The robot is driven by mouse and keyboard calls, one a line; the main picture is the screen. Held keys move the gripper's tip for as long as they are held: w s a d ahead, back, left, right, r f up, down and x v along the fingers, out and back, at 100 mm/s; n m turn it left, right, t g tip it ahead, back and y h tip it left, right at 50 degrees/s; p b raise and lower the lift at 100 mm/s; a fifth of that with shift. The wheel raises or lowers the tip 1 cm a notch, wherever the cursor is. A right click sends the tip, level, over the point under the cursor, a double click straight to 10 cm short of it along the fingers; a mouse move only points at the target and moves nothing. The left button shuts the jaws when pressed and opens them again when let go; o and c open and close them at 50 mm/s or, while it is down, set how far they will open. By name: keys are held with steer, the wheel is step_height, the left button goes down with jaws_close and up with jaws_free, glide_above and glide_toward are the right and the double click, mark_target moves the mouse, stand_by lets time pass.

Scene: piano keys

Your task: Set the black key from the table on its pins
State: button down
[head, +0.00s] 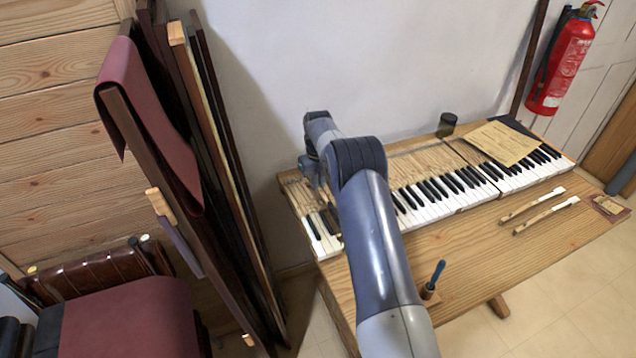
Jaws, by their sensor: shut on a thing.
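The piano keyboard (430,208) lies along the back of the wooden table, with black and white keys in rows and bare wooden key shafts behind them. My gripper (316,182) is low over the keyboard's left end, small and partly hidden by my own arm. It is shut on a slim thing, which I take to be the black key; its outline is hard to make out. No loose black key shows on the open tabletop. The pins are too small to tell, and I cannot tell whether the key touches them.
Two loose white-tipped wooden keys (545,214) lie on the table (480,250) at the right. A blue-handled tool (436,275) stands near the front edge. A paper sheet (503,142) covers part of the keyboard's back. A dark jar (447,124) stands behind. Tall boards (215,150) lean at the left.

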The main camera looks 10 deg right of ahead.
steer(key=shift+f+b, duration=0.55)
steer(key=shift+f, duration=0.25)
stand_by(0.6)
steer(key=c, duration=1.8)
jaws_free()
steer(key=shift+r, duration=0.15)
steer(key=shift+r+p, duration=0.55)
steer(key=shift+r, duration=0.45)
steer(key=shift+o, duration=0.3)
steer(key=o, duration=0.5)
